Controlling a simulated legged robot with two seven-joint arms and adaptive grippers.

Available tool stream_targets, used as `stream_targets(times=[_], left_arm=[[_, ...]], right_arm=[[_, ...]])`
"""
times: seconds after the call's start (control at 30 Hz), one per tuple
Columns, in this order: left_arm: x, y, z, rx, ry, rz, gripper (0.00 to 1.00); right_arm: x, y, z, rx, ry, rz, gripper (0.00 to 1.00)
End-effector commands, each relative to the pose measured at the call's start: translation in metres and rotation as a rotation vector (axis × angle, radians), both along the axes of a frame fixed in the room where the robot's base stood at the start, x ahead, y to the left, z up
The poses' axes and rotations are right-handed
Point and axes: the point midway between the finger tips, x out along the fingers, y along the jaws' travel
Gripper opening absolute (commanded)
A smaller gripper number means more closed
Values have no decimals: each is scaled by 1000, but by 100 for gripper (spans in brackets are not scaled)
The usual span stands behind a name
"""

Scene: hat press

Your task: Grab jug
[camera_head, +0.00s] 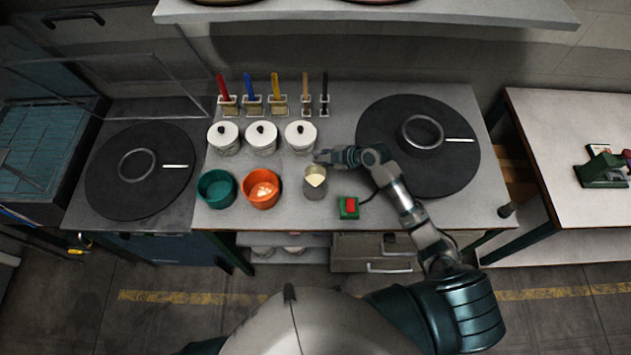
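A small grey metal jug (314,187) with pale cream-coloured contents stands upright on the light worktop, right of the orange bowl. My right gripper (325,156) is just behind the jug, close to its far rim and pointing left. Whether it touches the jug I cannot tell. Its fingers are too small to show whether they are open or shut. My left gripper is not in view.
An orange bowl (262,188) and a green bowl (216,188) stand left of the jug. Several white lidded pots (261,139) are behind. A red-and-green button box (349,207) with a cable is right of the jug.

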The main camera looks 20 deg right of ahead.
Motion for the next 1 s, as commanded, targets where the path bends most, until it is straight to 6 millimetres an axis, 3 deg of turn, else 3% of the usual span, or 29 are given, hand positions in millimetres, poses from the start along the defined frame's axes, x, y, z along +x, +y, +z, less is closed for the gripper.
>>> stream_targets(times=[0.27,0.3,0.4,1.0], left_arm=[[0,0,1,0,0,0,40],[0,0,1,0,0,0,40],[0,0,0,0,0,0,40],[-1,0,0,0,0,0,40]], right_arm=[[2,4,-4,0,0,0,22],[2,4,-4,0,0,0,20],[3,4,-4,0,0,0,0],[3,3,-1,-1,-3,0,0]])
